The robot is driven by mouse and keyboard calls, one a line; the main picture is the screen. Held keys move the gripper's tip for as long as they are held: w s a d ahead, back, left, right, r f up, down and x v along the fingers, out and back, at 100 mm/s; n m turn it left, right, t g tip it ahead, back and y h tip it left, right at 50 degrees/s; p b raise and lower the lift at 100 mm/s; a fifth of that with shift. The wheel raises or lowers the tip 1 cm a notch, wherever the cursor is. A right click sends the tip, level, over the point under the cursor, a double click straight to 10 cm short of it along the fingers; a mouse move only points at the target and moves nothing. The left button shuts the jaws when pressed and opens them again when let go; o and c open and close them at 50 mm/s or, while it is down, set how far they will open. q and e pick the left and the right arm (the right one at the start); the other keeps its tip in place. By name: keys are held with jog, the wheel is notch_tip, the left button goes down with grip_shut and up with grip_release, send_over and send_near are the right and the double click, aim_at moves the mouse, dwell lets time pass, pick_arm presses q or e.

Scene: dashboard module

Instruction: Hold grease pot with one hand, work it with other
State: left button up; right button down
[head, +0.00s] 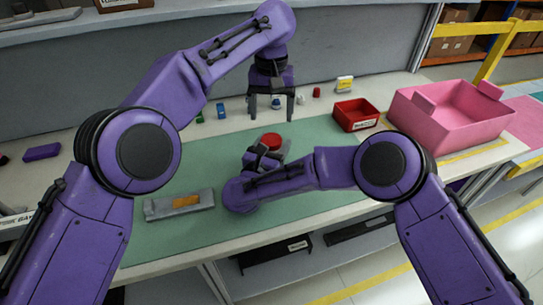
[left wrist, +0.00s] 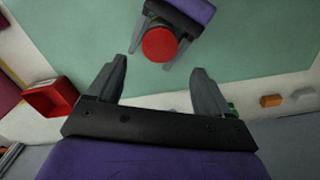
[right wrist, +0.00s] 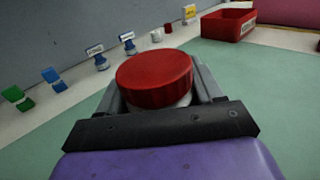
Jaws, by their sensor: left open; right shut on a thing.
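The grease pot (head: 271,140) has a round red lid and a pale body, and it stands on the green mat (head: 222,155). In the right wrist view its red lid (right wrist: 155,78) fills the space between my right fingers. My right gripper (head: 277,148) is shut on the pot from the near side. My left gripper (head: 271,108) is open and empty, pointing down above and behind the pot. In the left wrist view the red lid (left wrist: 160,44) lies beyond the open fingertips, apart from them. The pot's lower body is mostly hidden.
A red bin (head: 355,115) and a larger pink bin (head: 450,115) stand to the right. A grey tray with an orange part (head: 179,204) lies at the mat's front left. Several small coloured items line the back edge. Open mat lies left of the pot.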

aim_at(271, 139)
pick_arm(q)
notch_tip(271, 139, down, 8)
dwell(0.5)
jog(key=c, duration=1.1)
jog(key=o, duration=1.2)
jog(key=shift+r, duration=2.3)
